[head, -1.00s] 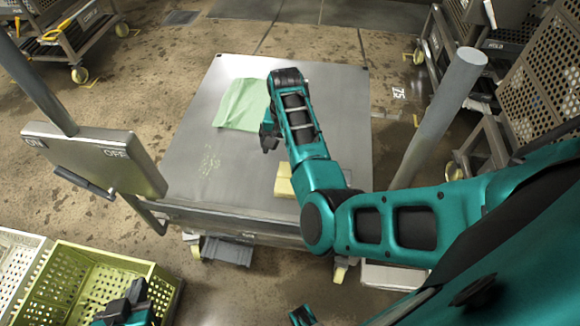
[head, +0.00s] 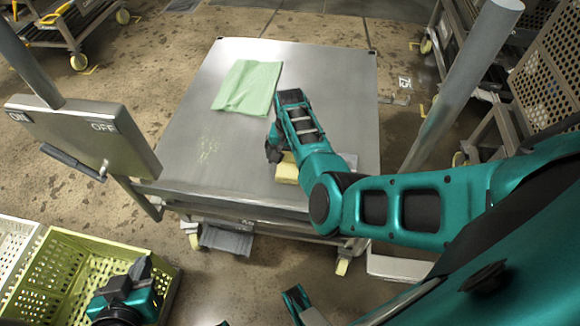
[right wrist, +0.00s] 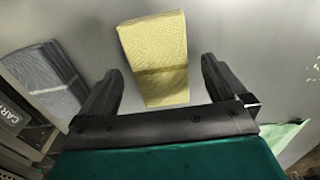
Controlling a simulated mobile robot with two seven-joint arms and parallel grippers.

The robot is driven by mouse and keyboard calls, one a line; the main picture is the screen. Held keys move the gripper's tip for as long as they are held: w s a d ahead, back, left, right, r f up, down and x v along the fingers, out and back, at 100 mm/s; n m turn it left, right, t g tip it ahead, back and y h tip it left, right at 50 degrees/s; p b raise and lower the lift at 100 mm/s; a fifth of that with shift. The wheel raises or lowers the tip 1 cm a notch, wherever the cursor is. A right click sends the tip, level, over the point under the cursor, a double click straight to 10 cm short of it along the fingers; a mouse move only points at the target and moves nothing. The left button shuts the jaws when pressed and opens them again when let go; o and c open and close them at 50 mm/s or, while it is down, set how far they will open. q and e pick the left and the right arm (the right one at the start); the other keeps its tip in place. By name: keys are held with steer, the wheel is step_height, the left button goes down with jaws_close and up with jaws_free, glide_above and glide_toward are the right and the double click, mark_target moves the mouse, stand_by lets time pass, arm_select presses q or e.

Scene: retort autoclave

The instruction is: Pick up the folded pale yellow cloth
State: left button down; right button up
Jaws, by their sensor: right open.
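The folded pale yellow cloth (head: 287,171) lies near the front edge of the metal cart top (head: 190,150), partly hidden by my right arm. In the right wrist view the cloth (right wrist: 155,60) is a thick folded pad with a crease across it. My right gripper (head: 274,152) is open and empty over the cart top beside the cloth. In the right wrist view its fingers (right wrist: 162,66) stand on either side of the cloth's near part, with gaps on both sides. My left gripper (head: 132,278) is over the green crate; its jaw opening is unclear.
A mint green cloth (head: 248,88) lies farther back on the cart top, whose left part is clear. A grey folded item (head: 225,239) is below the front edge. An ON/OFF panel (head: 85,135) stands left, a green crate (head: 60,270) front left, a grey post (head: 460,85) right.

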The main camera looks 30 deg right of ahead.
steer(key=shift+f, duration=0.3)
steer(key=shift+c, duration=0.4)
steer(key=c, duration=1)
